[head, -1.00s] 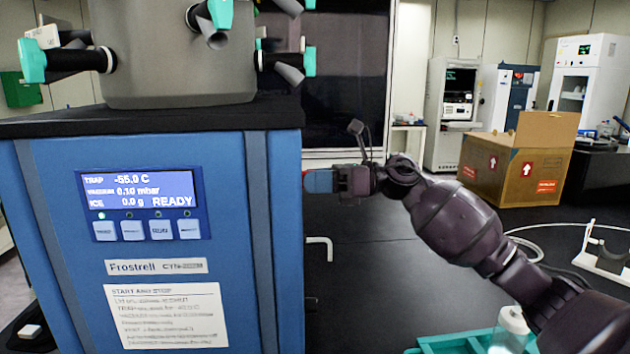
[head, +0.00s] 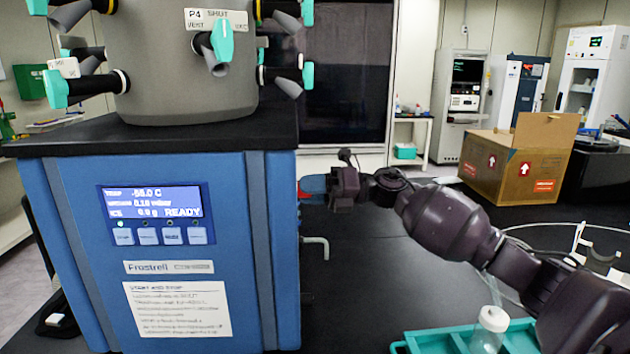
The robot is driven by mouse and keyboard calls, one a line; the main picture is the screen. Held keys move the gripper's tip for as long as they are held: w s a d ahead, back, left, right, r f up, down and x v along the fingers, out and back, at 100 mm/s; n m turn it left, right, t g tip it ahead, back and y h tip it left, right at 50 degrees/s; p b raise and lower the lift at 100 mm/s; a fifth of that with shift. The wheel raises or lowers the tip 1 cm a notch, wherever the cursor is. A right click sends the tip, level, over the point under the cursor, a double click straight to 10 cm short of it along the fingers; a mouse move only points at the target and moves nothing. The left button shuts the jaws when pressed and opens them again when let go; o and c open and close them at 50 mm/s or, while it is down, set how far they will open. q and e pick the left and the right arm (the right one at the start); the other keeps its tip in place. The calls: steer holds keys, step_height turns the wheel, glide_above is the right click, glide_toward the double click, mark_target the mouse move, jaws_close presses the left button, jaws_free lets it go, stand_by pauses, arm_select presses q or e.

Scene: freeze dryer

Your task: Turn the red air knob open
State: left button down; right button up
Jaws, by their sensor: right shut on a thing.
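The blue freeze dryer (head: 228,300) stands at the left, its display reading READY. The red air knob (head: 299,191) is on its right side wall, and only a thin red sliver shows at the fingers. My right gripper (head: 313,187) reaches in from the right and is shut on the knob, its blue fingertips close against the side wall. The fingers hide most of the knob, so I cannot tell its turn angle. My left gripper is not in view.
A bent pale pipe (head: 318,243) sticks out of the side wall below my gripper. A grey drum (head: 185,85) with several teal-handled ports stands on top. A teal tray (head: 430,342) with a bottle (head: 490,328) is at the lower right. A cardboard box (head: 515,165) stands behind.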

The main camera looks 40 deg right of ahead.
steer(key=shift+r+m+p, duration=0.35)
steer(key=shift+m+p, duration=0.4)
steer(key=shift+m, duration=0.25)
steer(key=m+p, duration=0.5)
steer(key=m, duration=0.1)
steer(key=shift+f, duration=0.15)
steer(key=shift+f+m+p, duration=0.1)
steer(key=shift+m+p, duration=0.7)
steer(key=shift+p, duration=0.05)
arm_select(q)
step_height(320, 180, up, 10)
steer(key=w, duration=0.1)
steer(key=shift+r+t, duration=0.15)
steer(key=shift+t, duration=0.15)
arm_select(e)
steer(key=shift+m, duration=0.3)
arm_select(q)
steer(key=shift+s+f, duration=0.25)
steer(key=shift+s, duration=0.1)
arm_select(e)
steer(key=shift+f, duration=0.1)
steer(key=o, duration=0.9)
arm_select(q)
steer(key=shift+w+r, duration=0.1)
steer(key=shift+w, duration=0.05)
